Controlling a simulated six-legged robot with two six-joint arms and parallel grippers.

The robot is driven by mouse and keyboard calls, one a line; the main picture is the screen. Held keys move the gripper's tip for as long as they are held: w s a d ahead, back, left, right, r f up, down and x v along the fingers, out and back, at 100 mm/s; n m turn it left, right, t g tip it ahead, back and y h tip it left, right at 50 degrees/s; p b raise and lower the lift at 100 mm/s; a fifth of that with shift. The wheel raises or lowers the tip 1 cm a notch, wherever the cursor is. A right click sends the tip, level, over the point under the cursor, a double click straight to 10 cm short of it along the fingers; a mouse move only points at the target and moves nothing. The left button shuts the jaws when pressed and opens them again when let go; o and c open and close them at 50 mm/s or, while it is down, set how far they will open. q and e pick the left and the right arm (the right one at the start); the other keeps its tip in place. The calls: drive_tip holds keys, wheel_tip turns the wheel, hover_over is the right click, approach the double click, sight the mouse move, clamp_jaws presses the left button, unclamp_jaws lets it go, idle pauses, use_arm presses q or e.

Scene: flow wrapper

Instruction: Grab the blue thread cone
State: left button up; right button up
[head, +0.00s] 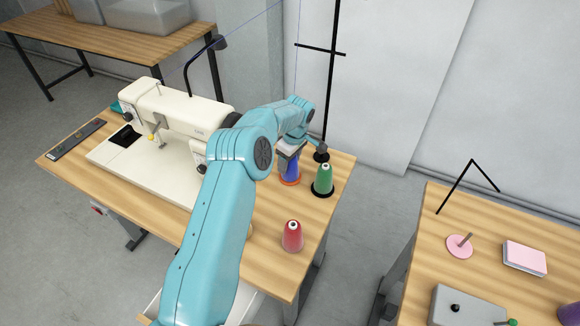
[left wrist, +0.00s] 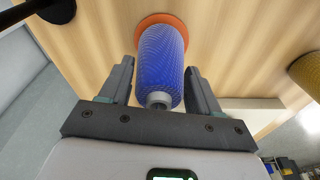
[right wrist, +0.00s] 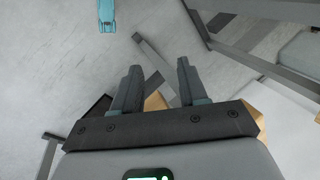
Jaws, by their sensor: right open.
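The blue thread cone (head: 291,166) stands on an orange base (head: 289,181) near the table's back right, its top hidden by my left gripper (head: 290,150). In the left wrist view the cone (left wrist: 154,62) lies between the two fingers of my left gripper (left wrist: 159,75), its grey tip pointing towards the palm. The fingers sit close along its sides; I cannot tell whether they press on it. The orange base (left wrist: 163,19) shows beyond it. My right gripper (right wrist: 160,75) is open and empty over the floor; it is not seen in the head view.
A green cone (head: 323,180) stands close to the right of the blue one, and a red cone (head: 292,237) nearer the front. A cream sewing machine (head: 180,117) fills the table's left. A black stand (head: 331,90) rises behind. A second table (head: 480,205) is at right.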

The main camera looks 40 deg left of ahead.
use_arm(q)
drive_tip(key=c, duration=0.7)
drive_tip(key=shift+o, duration=0.2)
